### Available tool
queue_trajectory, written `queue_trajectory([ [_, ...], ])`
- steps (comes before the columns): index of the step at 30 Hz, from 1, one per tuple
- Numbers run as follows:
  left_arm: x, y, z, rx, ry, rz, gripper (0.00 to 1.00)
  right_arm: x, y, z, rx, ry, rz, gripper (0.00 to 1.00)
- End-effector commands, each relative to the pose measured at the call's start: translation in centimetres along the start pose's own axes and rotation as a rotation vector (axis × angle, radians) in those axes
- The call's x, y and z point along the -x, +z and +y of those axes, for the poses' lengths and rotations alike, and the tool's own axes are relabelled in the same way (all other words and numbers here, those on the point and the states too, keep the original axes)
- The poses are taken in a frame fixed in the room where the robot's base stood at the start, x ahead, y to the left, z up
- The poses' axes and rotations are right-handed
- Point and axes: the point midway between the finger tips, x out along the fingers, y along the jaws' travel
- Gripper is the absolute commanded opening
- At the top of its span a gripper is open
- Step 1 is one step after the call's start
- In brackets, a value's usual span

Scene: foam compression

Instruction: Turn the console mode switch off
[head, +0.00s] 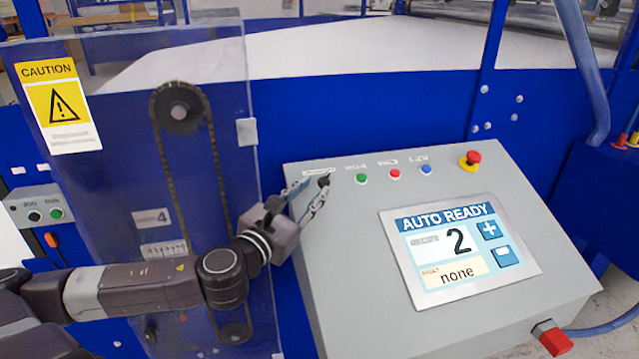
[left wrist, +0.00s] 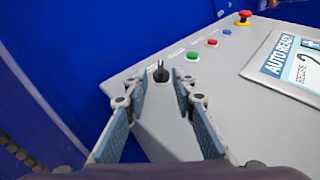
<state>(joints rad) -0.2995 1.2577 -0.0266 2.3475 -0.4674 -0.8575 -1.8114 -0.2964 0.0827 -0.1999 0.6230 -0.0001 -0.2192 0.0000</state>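The console (head: 350,240) is a grey sloped panel with a row of controls along its top. The mode switch, a small black knob (left wrist: 161,73), sits at the left end of that row, just beyond my left fingertips in the left wrist view. In the head view the knob (head: 324,180) shows at the fingertips. My left gripper (head: 308,190) is open, its two blue-padded fingers (left wrist: 160,98) spread on either side of the line to the knob. I cannot tell if they touch it. My right gripper is not in view.
Green (head: 361,179), red (head: 395,174) and blue (head: 426,169) buttons and a red emergency stop (head: 470,160) lie right of the switch. The screen (head: 460,250) reads AUTO READY, 2, none. A clear guard (head: 120,150) with a caution sign stands left, behind my arm.

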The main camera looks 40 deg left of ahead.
Motion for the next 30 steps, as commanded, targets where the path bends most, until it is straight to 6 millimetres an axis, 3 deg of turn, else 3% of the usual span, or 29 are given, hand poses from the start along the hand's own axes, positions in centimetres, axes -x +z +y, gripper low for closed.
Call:
queue_trajectory([
  [3,-0.9,0.2,0.0,0.003,0.001,-0.003,0.24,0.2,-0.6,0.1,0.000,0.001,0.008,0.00],
  [13,-3.2,0.2,0.0,0.003,0.000,-0.001,0.24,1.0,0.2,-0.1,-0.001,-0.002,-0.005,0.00],
  [27,-3.8,0.0,-0.1,0.001,-0.003,0.000,0.24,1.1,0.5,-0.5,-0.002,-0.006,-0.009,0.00],
  [30,-3.8,0.0,-0.1,0.000,-0.003,0.000,0.13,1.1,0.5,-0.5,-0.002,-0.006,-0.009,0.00],
])
